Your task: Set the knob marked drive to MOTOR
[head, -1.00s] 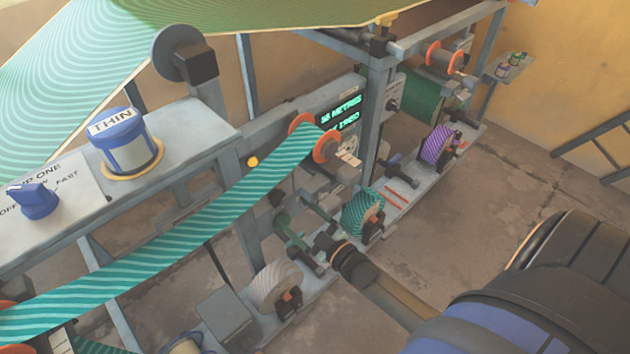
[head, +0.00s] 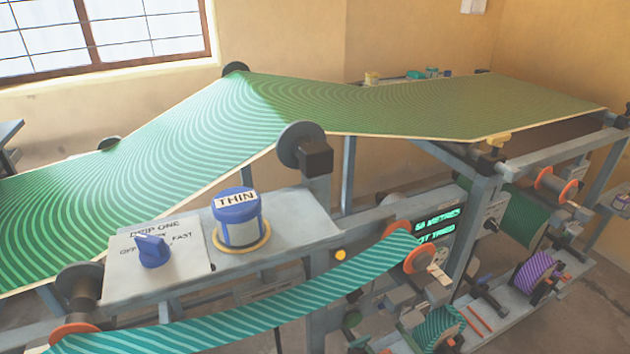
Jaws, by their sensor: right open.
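No knob with a readable drive or MOTOR mark shows. A small dark knob (head: 491,225) sits by a pale plate beside the post right of the green display; its lettering is too small to read. A blue knob (head: 153,251) stands on a white panel (head: 190,262) marked DROP ONE, with OFF and FAST legible. My left gripper is not in view.
A blue-capped drum marked THIN (head: 238,222) stands on the grey shelf. A striped teal belt (head: 270,305) crosses the front. A wide green sheet (head: 200,130) slopes over the machine. A post (head: 470,235) stands right of the display (head: 437,226). Reels (head: 534,270) crowd the lower right.

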